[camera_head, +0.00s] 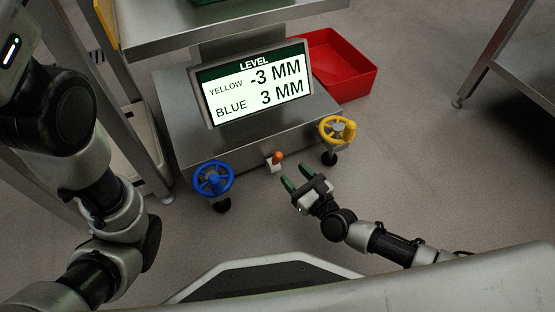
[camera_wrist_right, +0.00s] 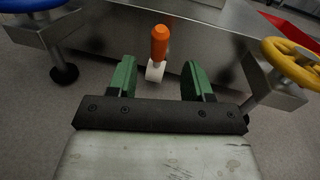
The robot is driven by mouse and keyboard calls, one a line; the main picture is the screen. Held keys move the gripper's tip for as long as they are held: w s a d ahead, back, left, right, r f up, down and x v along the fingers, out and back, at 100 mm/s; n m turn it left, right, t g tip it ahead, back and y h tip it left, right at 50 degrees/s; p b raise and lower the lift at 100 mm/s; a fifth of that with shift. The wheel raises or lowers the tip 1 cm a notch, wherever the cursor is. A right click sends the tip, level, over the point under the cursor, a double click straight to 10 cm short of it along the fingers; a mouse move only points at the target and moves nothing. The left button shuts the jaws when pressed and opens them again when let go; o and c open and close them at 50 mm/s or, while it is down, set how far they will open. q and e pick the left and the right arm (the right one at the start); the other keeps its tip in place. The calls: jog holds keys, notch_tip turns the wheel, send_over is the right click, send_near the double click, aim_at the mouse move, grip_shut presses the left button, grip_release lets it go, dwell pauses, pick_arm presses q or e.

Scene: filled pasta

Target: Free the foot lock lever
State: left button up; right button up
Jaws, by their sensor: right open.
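The foot lock lever (camera_head: 278,157) has an orange knob and stands on a small white mount (camera_head: 273,165) at the front of the grey machine base, between the two handwheels. It also shows in the right wrist view (camera_wrist_right: 159,42), upright, ahead of the fingers and in line with the gap between them. My right gripper (camera_head: 294,179) is open and empty, with green fingers, just in front of the lever and apart from it. My left arm comes in at the left; its gripper is not visible.
A blue handwheel (camera_head: 213,179) is left of the lever, and a yellow handwheel (camera_head: 337,131) is right of it, each above a black foot. A display (camera_head: 255,84) reads yellow -3 MM, blue 3 MM. A red bin (camera_head: 343,68) stands behind.

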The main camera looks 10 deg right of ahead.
aim_at(277, 157)
jog(key=b+x, duration=0.2)
jog(key=x, duration=0.6)
jog(key=shift+c, duration=0.2)
grip_shut()
